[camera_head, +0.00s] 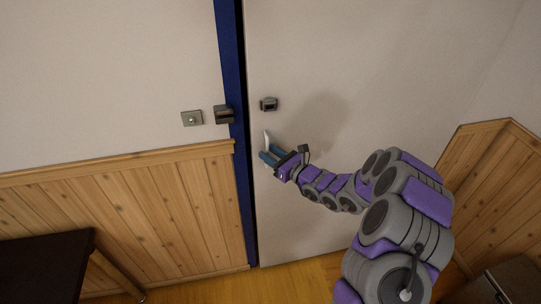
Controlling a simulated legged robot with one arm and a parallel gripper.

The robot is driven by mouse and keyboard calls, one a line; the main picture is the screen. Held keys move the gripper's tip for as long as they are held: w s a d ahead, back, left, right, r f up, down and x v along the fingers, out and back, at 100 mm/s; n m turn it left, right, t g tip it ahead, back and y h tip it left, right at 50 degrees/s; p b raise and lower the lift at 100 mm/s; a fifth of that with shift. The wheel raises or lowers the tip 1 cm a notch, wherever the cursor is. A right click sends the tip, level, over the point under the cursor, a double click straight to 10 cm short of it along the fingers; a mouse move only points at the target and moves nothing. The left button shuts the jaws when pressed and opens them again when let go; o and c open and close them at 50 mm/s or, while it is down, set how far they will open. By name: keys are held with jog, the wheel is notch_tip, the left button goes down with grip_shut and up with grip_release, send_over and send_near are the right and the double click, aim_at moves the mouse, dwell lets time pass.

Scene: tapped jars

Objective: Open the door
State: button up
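The pale door (360,70) fills the middle and right of the view, beside a dark blue frame (232,60). A narrow dark gap runs along the door's left edge; I cannot tell how far the door stands ajar. A small dark metal fitting (268,104) sits on the door near that edge. A slim pale piece (267,138), perhaps a handle lever, shows just below the fitting. My gripper (267,155) is right below this piece, by the door's left edge. Contact with the door cannot be told.
A dark latch block (224,114) and a square wall plate (191,118) are left of the gap. Wood panelling (130,210) lines the lower wall. A dark table (40,265) stands at lower left, a dark box (505,283) at lower right. The wooden floor (290,270) before the door is clear.

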jog(key=shift+c, duration=0.4)
grip_shut()
dwell(0.4)
